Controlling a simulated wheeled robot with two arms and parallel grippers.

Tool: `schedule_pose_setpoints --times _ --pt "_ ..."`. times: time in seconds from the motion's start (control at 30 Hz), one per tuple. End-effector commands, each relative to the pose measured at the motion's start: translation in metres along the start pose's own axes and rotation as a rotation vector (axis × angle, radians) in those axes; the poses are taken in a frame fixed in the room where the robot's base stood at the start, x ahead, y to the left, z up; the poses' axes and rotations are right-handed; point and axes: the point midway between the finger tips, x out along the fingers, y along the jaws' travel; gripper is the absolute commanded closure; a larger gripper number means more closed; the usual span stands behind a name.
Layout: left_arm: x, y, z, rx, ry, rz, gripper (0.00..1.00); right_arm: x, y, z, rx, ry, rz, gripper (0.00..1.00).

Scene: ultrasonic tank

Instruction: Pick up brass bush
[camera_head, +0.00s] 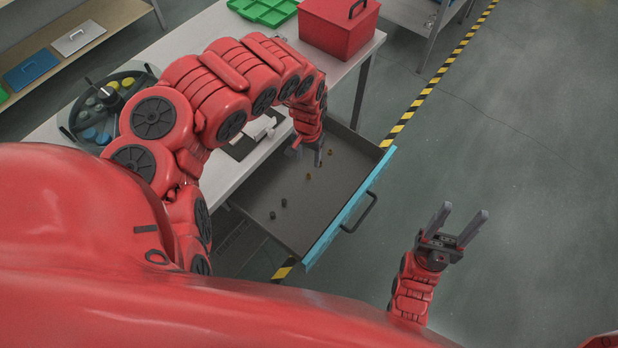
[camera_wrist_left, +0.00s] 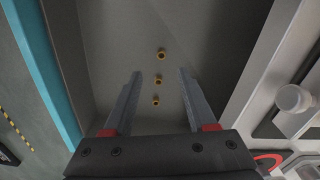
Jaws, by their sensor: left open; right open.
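Several small brass bushes lie in an open drawer (camera_head: 262,212) with a blue front. In the left wrist view three of them form a row: a far one (camera_wrist_left: 162,54), a middle one (camera_wrist_left: 159,78) and a near one (camera_wrist_left: 156,101). In the head view one bush (camera_head: 308,177) and another (camera_head: 331,152) show beside the gripper. My left gripper (camera_head: 307,158) is open and points down over the drawer; in the left wrist view the bushes appear between its fingers (camera_wrist_left: 158,85), and nothing is gripped. My right gripper (camera_head: 462,222) is open and empty over the floor, right of the drawer.
On the table (camera_head: 228,30) stand a red box (camera_head: 338,28), a green tray (camera_head: 264,10) and a round tray (camera_head: 108,105). The drawer walls and handle (camera_head: 360,213) bound the space. The floor at right is clear.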

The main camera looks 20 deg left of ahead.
Motion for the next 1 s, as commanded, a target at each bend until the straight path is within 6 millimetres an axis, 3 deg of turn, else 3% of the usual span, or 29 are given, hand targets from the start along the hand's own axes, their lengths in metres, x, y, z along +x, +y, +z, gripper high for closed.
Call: schedule_pose_setpoints --times 0.03,0.2,0.57,1.0 --pt "0.014 0.002 0.002 0.002 -0.005 0.003 0.43 -0.006 0.000 0.001 0.000 0.000 0.000 0.45" --pt "0.040 0.002 0.001 0.000 -0.004 0.003 0.43 -0.015 -0.001 0.003 0.000 0.000 0.000 0.45" --pt "0.060 0.000 0.000 0.001 -0.001 0.002 0.43 -0.017 -0.001 0.003 0.000 0.000 0.000 0.45" --pt "0.102 0.000 -0.003 0.002 0.000 0.002 0.43 -0.005 0.000 0.001 0.000 0.000 0.000 0.45"
